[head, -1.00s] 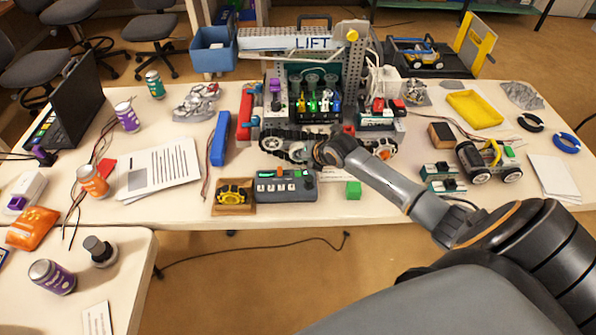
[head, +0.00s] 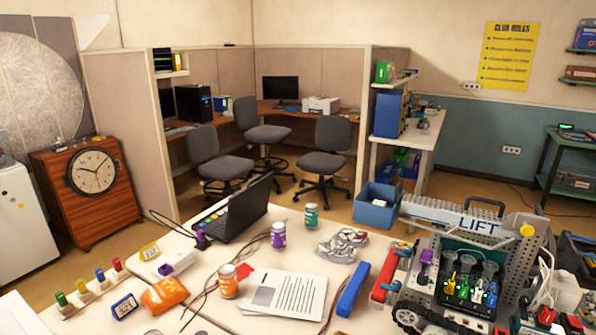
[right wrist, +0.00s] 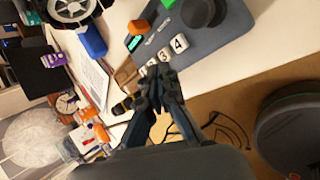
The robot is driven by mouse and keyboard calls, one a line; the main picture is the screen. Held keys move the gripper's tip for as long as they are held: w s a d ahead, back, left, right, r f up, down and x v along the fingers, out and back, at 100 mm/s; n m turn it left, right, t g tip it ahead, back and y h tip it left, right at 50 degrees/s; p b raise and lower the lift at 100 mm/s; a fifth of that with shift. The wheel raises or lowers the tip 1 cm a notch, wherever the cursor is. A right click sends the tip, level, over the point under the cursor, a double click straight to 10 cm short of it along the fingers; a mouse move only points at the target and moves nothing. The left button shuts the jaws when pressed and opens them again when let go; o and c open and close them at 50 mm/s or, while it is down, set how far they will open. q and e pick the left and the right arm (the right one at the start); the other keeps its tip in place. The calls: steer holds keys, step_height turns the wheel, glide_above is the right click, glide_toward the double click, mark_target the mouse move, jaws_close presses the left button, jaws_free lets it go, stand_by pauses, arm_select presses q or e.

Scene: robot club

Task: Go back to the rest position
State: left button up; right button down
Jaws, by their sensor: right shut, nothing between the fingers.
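My right gripper (right wrist: 157,82) shows only in the right wrist view. Its dark fingers are together with nothing between them. The box also has an orange button (right wrist: 138,27) and a dark knob. In the head view neither of my arms shows. My left gripper is in no current view.
In the head view the table holds a laptop (head: 238,212), cans, papers (head: 287,294), a blue bar (head: 353,288) and the LIFT machine (head: 470,262). Chairs (head: 332,150) and a blue bin (head: 376,206) stand behind it. In the wrist view, floor shows beyond the table edge.

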steer(key=s+a+m+g, duration=0.1)
steer(key=s+a+m, duration=0.4)
steer(key=s, duration=0.3)
steer(key=s+a+m+g, duration=0.1)
steer(key=s+a+m, duration=0.45)
steer(key=s, duration=0.25)
steer(key=s+r+m+g+h, duration=0.15)
steer(key=s+r+m, duration=0.45)
steer(key=s+m, duration=0.65)
step_height(320, 180, down, 26)
steer(key=g+b, duration=0.1)
steer(key=g, duration=0.1)
steer(key=s+d+f+n+g+b, duration=0.1)
steer(key=s+d+f, duration=0.2)
steer(key=s+f, duration=1.5)
steer(key=shift+f, duration=0.45)
